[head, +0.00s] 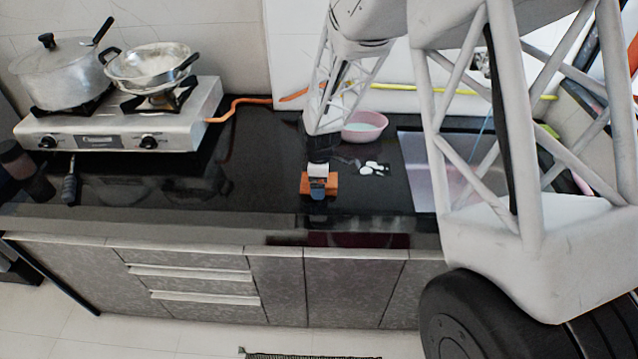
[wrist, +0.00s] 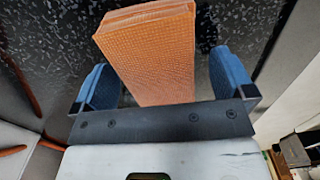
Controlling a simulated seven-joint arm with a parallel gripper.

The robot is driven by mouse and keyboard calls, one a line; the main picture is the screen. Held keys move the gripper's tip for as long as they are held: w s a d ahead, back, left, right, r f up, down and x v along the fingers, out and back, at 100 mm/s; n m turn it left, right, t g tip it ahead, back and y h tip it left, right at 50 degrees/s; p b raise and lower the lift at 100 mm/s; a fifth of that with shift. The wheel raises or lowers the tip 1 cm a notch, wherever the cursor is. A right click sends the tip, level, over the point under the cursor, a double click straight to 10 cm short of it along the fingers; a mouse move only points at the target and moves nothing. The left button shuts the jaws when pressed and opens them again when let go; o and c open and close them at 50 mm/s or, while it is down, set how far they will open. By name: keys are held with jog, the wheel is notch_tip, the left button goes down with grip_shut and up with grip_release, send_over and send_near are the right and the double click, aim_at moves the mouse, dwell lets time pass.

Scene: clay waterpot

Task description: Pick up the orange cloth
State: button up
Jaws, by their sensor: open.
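The orange cloth (wrist: 150,55) is a folded, woven block with layered edges. In the wrist view it lies between the two blue fingers of my gripper (wrist: 161,64), with dark gaps on both sides, so the fingers appear apart from it. In the head view the cloth (head: 305,184) sits on the black counter, and my gripper (head: 318,188) is right over it, hiding its middle. My gripper is open. Whether the fingers reach the counter on either side cannot be told.
A pink bowl (head: 364,126) stands behind my gripper, and small white items (head: 374,168) lie to the right. The sink (head: 420,165) is further right. A stove (head: 120,125) with a pot (head: 62,72) and a pan (head: 150,66) stands at left. The counter between is clear.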

jog(key=shift+f, duration=0.1)
dwell(0.5)
jog(key=c, duration=1)
notch_tip(320, 180, up, 2)
jog(key=shift+s+r, duration=0.2)
jog(key=shift+r, duration=0.65)
jog(key=s+d, duration=0.1)
jog(key=s, duration=0.4)
jog(key=s+d+r, duration=0.1)
jog(key=s+d, duration=0.1)
jog(key=s, duration=0.3)
jog(key=s+d, duration=0.1)
jog(key=s, duration=0.4)
jog(key=shift+d+r, duration=0.15)
jog(key=shift+d, duration=0.2)
